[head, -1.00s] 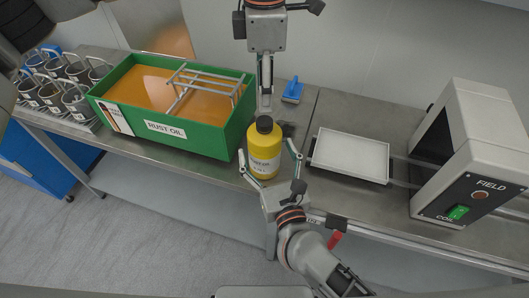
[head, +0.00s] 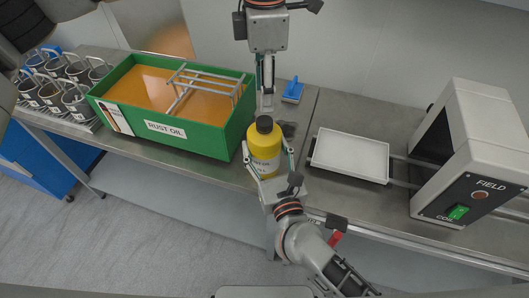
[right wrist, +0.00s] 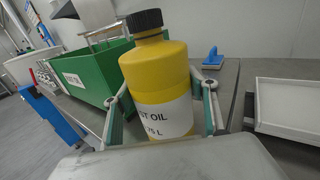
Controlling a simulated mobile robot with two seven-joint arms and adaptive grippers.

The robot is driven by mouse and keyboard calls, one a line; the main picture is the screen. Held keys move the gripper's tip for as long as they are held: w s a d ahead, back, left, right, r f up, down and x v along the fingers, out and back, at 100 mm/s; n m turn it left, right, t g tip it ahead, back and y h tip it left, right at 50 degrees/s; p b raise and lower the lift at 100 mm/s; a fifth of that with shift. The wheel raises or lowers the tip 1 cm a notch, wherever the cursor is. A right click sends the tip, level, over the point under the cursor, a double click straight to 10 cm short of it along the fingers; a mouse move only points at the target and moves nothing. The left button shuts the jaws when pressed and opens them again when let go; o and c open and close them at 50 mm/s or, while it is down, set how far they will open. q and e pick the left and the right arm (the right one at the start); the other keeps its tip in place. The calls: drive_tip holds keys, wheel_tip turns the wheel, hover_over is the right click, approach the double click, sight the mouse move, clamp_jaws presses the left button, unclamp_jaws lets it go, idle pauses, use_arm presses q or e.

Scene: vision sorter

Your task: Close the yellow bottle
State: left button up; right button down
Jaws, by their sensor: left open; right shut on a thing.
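The yellow bottle (head: 264,150) stands upright on the metal bench, its white label facing the front. A black ribbed cap (head: 264,124) sits on its top; the right wrist view also shows the bottle (right wrist: 157,72) and cap (right wrist: 144,20). I cannot tell whether the cap is tight. My right gripper (head: 268,168) is shut on the bottle's sides from the front. My left gripper (head: 264,104) hangs from above, just behind the cap in the picture. It is open, with its fingers seen nearly edge-on, and holds nothing visible.
A green rust-oil tank (head: 192,141) with a metal rack stands close on the left. A blue-handled brush (head: 293,91) lies behind the bottle. A white tray (head: 350,156) and a grey field-coil machine (head: 468,150) are on the right. Several metal cups (head: 76,100) stand far left.

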use_arm(q)
drive_tip(key=n, duration=0.4)
drive_tip(key=shift+n, duration=0.4)
drive_tip(key=n, duration=1)
drive_tip(key=shift+n, duration=0.3)
drive_tip(key=n, duration=1)
drive_tip(key=shift+n, duration=0.3)
drive_tip(key=n, duration=0.4)
drive_tip(key=shift+n, duration=0.4)
drive_tip(key=shift+f, duration=0.1)
